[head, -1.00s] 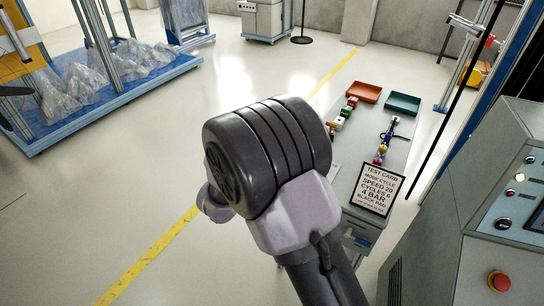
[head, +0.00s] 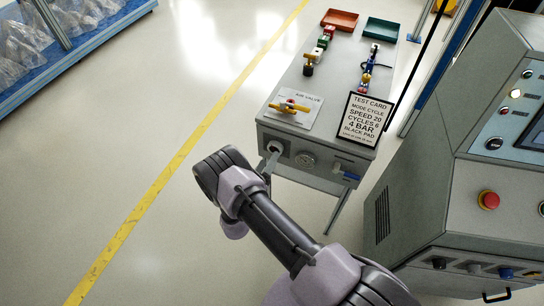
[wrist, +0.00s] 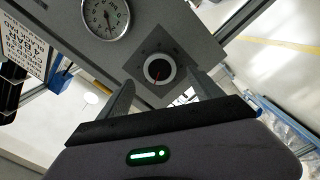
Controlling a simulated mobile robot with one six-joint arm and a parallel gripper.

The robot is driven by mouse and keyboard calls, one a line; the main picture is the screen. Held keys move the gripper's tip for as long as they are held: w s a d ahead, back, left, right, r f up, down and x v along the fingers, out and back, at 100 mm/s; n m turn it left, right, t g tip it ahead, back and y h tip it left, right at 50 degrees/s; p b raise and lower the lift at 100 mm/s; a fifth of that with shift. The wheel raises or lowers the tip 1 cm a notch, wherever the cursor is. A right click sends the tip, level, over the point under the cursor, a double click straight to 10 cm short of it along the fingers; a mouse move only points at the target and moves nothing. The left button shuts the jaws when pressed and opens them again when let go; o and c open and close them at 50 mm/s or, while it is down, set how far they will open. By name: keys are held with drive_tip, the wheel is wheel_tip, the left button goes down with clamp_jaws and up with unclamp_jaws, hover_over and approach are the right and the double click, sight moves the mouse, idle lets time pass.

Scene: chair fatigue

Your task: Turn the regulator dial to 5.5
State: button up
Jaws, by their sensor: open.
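The regulator dial (wrist: 159,70) is a round black knob with a pale rim and a red pointer mark, on a dark square plate. The red mark points toward the lower part of the wrist picture; the scale numbers are too small to read. In the head view the dial (head: 275,148) is on the cart's front face. A pressure gauge (wrist: 106,17) is beside it, and also shows in the head view (head: 304,160). My gripper (wrist: 160,80) is open, its fingers on either side of the dial in the picture. I cannot tell whether they touch it.
A yellow air valve handle (head: 289,106) sits on the cart top (head: 325,95). A test card (head: 366,118) reads 4 BAR. A grey console (head: 470,130) with a red button (head: 488,200) stands at right. The floor left of the cart is clear.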

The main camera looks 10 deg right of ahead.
sight(275, 148)
drive_tip(key=b+x, duration=0.1)
drive_tip(key=x, duration=0.3)
drive_tip(key=shift+w+d, duration=0.1)
drive_tip(key=shift+w, duration=0.15)
drive_tip(key=c, duration=1.4)
drive_tip(key=shift+o, duration=0.2)
drive_tip(key=m+p, duration=0.2)
drive_tip(key=m, duration=1.1)
drive_tip(key=m+p, duration=0.3)
drive_tip(key=m, duration=1)
drive_tip(key=shift+s+d+m, duration=0.1)
drive_tip(key=shift+s+m, duration=0.05)
drive_tip(key=shift+m, duration=0.15)
